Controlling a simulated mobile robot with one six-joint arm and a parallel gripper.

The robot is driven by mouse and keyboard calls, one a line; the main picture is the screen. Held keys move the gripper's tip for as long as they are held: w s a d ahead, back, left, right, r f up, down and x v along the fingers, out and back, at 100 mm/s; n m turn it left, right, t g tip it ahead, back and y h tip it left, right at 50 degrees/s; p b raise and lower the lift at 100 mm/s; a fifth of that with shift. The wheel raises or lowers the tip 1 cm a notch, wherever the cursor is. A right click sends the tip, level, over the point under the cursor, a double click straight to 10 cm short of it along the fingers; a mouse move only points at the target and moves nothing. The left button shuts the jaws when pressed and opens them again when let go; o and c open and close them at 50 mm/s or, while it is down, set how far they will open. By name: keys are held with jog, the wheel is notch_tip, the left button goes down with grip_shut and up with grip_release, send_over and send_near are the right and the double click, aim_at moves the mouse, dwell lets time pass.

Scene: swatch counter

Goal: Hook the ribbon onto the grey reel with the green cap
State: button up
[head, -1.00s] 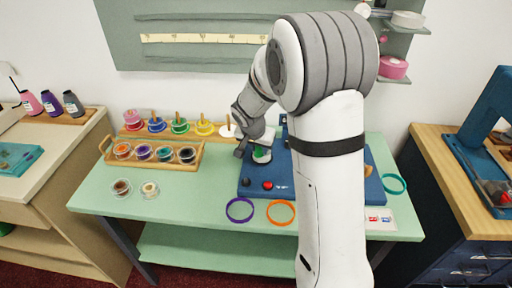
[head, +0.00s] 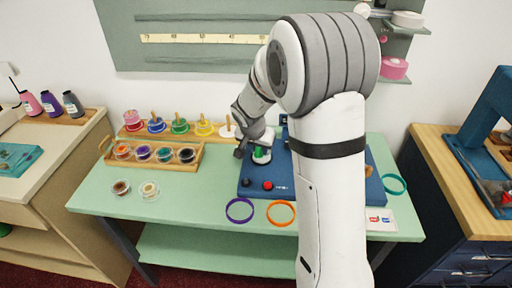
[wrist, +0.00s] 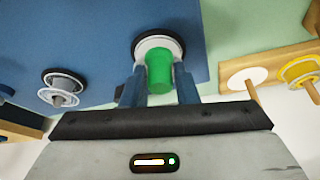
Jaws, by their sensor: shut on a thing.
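My gripper (wrist: 160,88) is shut on a green cap (wrist: 159,70), which stands between its two fingers in the wrist view. Just beyond the cap is a pale grey reel with a dark rim (wrist: 174,42), over the blue base board (wrist: 60,30). In the head view the green cap (head: 261,155) shows beside my gripper at the left part of the blue board (head: 255,188). My arm hides much of the board. I cannot make out a ribbon for certain; whether the cap touches the reel is unclear.
A second spool (wrist: 62,88) is on the board in the wrist view. Left of the board are a wooden tray of reels (head: 155,163) and a row of coloured spools on pegs (head: 180,126). A purple ring (head: 239,210) and an orange ring (head: 281,213) lie in front.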

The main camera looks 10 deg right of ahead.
jog(key=shift+r+p, duration=1.3)
jog(key=shift+r, duration=1.15)
